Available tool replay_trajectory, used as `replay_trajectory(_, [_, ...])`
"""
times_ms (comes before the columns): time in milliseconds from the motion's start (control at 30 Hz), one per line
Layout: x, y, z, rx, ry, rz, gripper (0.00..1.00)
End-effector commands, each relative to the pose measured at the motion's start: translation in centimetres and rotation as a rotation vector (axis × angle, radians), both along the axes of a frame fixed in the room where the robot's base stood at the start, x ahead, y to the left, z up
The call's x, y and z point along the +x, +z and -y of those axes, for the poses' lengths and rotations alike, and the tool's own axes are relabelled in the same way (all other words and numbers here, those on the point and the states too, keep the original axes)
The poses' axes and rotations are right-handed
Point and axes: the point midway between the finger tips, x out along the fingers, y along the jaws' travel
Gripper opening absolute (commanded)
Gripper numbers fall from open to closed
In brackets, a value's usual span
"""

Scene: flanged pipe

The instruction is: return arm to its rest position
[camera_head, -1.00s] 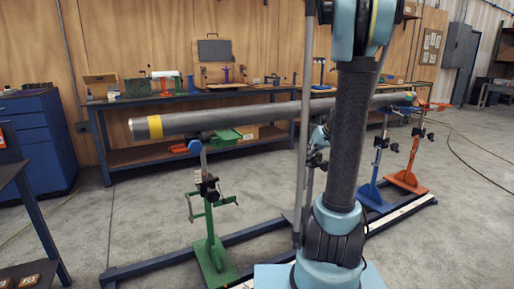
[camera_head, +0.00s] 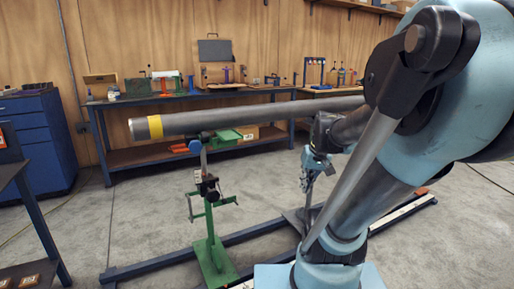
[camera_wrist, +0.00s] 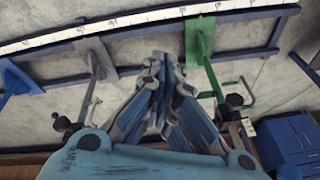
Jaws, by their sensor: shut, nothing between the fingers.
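The grey flanged pipe (camera_head: 265,115), with a yellow band near its left end, lies level on the green stand (camera_head: 208,215). My arm hides its right part in the head view. My gripper (camera_head: 307,186) hangs fingers-down, a little below the pipe's line and to the right of the green stand. It looks apart from both. In the wrist view my gripper (camera_wrist: 158,62) has its fingers together with nothing between them. The green stand (camera_wrist: 203,60) shows there just to the right of the fingertips.
A floor rail with a measuring strip (camera_wrist: 120,22) runs across the wrist view. A grey stand (camera_wrist: 95,60) is left of the fingers. A workbench with tools (camera_head: 150,100) stands at the back wall, with a blue cabinet (camera_head: 40,140) at left. Floor in front of the green stand is open.

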Motion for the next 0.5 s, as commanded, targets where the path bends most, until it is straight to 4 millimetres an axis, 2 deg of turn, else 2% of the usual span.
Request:
replay_trajectory(100, [-2.9,-1.1,0.1,-0.033,-0.014,-0.02,0.0])
replay_trajectory(300, [-6.8,-3.0,0.7,-0.091,-0.048,-0.045,0.0])
replay_trajectory(500, [-9.1,-4.3,1.4,-0.129,-0.072,-0.06,0.0])
